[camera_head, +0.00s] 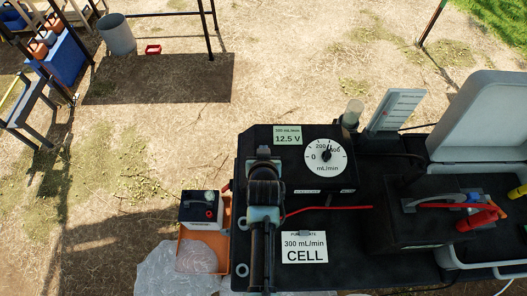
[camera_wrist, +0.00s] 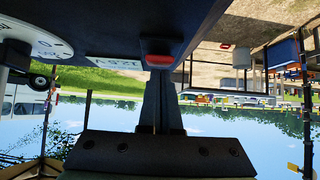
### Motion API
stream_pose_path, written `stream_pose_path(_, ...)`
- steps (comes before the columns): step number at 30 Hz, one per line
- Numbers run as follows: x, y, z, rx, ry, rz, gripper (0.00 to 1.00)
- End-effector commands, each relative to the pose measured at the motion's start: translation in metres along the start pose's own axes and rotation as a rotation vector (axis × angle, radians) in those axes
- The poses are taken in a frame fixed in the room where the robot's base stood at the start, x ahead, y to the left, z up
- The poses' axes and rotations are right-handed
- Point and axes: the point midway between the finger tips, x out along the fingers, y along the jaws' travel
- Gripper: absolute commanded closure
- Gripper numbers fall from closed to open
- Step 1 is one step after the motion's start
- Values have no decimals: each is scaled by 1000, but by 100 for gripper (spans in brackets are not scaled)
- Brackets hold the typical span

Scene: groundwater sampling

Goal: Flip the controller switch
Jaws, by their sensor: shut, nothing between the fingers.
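The controller is a dark box with a white mL/min dial (camera_head: 326,157) on the bench in the head view; the dial also shows at the upper left of the wrist view (camera_wrist: 38,38). A red-edged rocker switch (camera_wrist: 158,60) sits on the dark panel in the wrist view. My gripper (camera_wrist: 160,78) is shut and empty, its fingertips right at the switch. I cannot tell whether they touch it. In the head view my arm covers the switch area, and the fingers do not show clearly.
A 12.5 V card (camera_head: 287,136) and a CELL card (camera_head: 304,247) lie near my arm. A red cable (camera_head: 330,208) crosses the black bench top. An open grey case (camera_head: 485,115) stands at the right, and a battery (camera_head: 200,208) in an orange tray at the left.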

Motion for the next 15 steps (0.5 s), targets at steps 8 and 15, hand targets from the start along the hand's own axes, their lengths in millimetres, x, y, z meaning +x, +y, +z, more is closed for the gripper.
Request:
stream_pose_path(8,4,0,-8,0,2,0,100)
stream_pose_path(15,4,0,-9,0,2,0,100)
